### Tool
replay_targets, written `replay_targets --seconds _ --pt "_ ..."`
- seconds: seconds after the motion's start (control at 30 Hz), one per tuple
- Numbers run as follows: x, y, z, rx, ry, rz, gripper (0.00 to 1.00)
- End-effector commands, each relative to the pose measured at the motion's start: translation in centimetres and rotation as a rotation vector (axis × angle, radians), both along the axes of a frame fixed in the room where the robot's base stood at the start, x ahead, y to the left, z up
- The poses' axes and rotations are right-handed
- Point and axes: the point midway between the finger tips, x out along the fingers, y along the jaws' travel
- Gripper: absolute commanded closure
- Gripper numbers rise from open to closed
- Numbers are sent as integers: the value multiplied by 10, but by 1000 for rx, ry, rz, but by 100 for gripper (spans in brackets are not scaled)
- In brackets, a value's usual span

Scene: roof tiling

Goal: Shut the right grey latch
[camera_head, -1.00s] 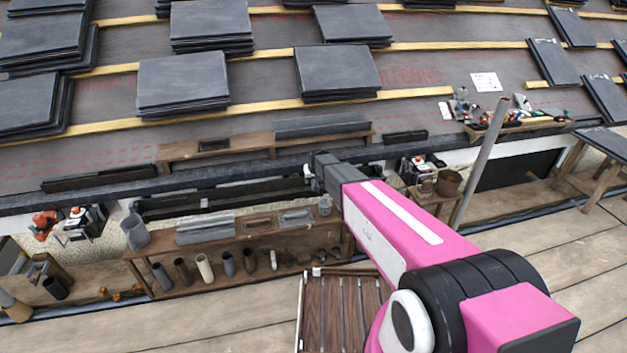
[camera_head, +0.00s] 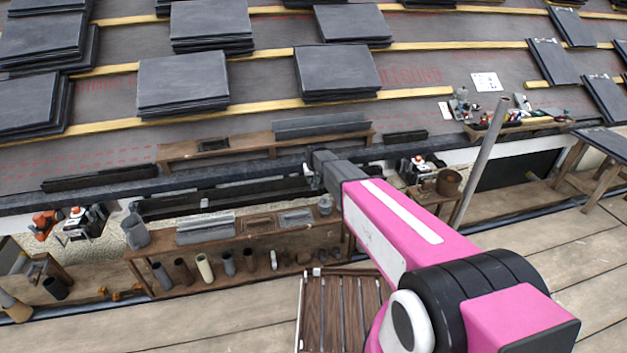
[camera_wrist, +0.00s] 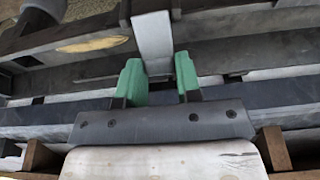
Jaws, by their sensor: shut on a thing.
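The right grey latch (camera_wrist: 152,38) shows in the wrist view as a flat, light grey bar running up from between my fingers. My gripper (camera_wrist: 158,82) has green fingertips on either side of its lower end and is shut on it. In the head view my gripper (camera_head: 310,174) is at the dark long frame along the roof's lower edge. My arm hides part of that area, and the latch is too small to make out there.
A wooden shelf (camera_head: 240,232) with pipes and tiles stands left of my arm. A slatted wooden piece (camera_head: 340,312) lies below. A grey pole (camera_head: 482,160) leans at the right. Slate stacks (camera_head: 183,80) lie on the roof above.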

Motion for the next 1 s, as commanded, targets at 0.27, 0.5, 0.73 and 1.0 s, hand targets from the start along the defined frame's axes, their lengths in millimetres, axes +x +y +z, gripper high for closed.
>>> replay_targets --seconds 0.27,0.5,0.73,1.0 --pt "12 4 -9 -59 206 0 92" --pt "15 4 -17 -105 364 0 92" --pt "16 5 -21 -132 459 0 92" --pt "15 4 -22 -143 498 0 92"
